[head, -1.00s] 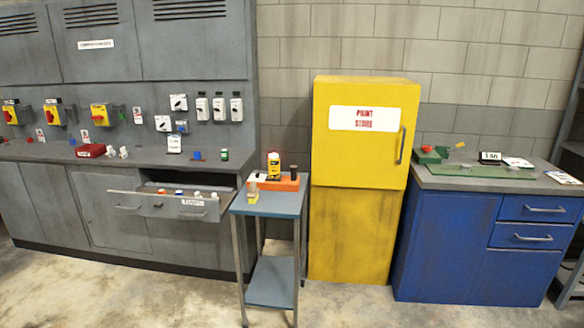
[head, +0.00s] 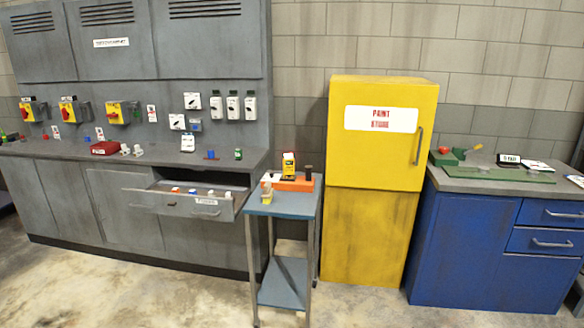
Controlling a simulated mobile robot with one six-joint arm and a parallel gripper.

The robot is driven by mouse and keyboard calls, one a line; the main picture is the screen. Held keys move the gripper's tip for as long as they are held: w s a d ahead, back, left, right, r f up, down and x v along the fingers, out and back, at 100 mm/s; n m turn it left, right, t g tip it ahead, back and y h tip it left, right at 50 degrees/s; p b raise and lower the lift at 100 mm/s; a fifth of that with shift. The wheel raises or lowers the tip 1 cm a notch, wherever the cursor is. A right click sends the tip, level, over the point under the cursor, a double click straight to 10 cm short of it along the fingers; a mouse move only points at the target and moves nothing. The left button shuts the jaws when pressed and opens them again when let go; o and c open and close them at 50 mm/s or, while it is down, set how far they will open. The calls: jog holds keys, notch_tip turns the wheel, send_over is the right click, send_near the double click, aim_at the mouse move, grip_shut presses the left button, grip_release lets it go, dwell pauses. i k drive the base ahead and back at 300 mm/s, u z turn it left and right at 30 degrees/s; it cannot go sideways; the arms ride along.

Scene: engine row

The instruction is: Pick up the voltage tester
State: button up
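My gripper is not in view.
A grey bench (head: 60,150) with an open drawer (head: 182,199) juts out left of the trolley. A yellow paint store cabinet (head: 375,240) stands right of it, then a blue cabinet (head: 460,250). Bare concrete floor (head: 130,295) lies in front.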

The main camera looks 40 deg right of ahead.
aim_at(288, 162)
jog(key=u, duration=0.05)
jog(key=i, duration=1)
jog(key=z, duration=0.05)
